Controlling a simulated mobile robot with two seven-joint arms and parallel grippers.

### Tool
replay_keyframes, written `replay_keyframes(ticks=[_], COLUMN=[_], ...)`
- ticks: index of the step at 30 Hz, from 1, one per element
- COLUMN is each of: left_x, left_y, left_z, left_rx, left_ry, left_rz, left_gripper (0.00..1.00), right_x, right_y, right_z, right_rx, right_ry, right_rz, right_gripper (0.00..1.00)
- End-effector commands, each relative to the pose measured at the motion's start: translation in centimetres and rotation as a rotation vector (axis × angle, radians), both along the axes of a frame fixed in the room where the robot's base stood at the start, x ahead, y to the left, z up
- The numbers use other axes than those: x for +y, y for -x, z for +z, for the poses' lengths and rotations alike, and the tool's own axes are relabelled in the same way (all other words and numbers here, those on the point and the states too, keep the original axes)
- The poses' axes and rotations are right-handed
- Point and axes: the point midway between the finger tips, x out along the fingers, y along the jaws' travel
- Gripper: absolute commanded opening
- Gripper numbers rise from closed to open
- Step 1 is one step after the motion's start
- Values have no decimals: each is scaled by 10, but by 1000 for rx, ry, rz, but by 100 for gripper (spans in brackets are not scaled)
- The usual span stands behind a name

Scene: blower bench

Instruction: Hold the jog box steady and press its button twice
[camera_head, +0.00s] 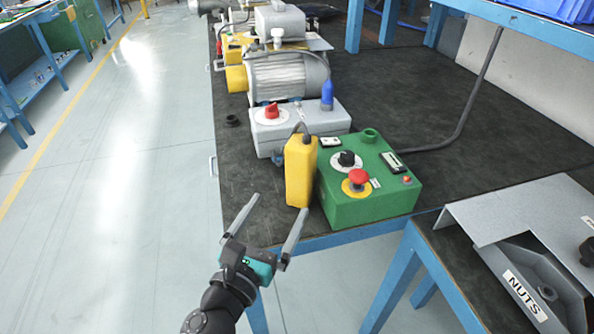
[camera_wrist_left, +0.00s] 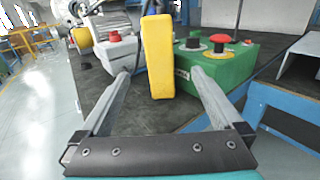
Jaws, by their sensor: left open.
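The jog box, which I take to be the upright yellow box (camera_head: 299,172) with a dark cable at its top, stands at the bench's near edge, close against the left side of a green control box. My left gripper (camera_head: 280,205) is open and empty, in front of the yellow box, with its fingers pointing toward it. In the left wrist view the yellow box (camera_wrist_left: 158,58) appears between the two spread fingers (camera_wrist_left: 161,72), beyond their tips. No button shows clearly on its visible faces. My right gripper is not in view.
The green control box (camera_head: 368,190) carries a red mushroom button (camera_head: 358,177) and a black knob (camera_head: 347,158). Behind stand a grey box (camera_head: 300,125) with a red knob and a motor (camera_head: 285,78). A NUTS bin (camera_head: 524,296) is at right.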

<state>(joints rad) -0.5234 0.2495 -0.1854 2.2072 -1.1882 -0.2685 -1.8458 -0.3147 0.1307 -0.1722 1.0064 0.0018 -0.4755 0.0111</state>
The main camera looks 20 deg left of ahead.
Motion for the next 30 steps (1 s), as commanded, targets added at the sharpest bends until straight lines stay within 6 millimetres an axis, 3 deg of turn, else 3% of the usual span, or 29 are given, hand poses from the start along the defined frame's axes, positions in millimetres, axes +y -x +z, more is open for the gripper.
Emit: replay_keyframes(ticks=[13,24,30], left_x=[-2,-3,-4], left_y=[-63,-113,-128], left_z=[1,0,0], left_rx=[-2,-2,0], left_ry=[-1,1,1], left_rz=[1,2,2], left_gripper=[100,100,100], right_x=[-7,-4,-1], right_y=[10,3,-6], right_z=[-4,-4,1], right_rx=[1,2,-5], right_ry=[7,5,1], right_rz=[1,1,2], right_gripper=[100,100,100])
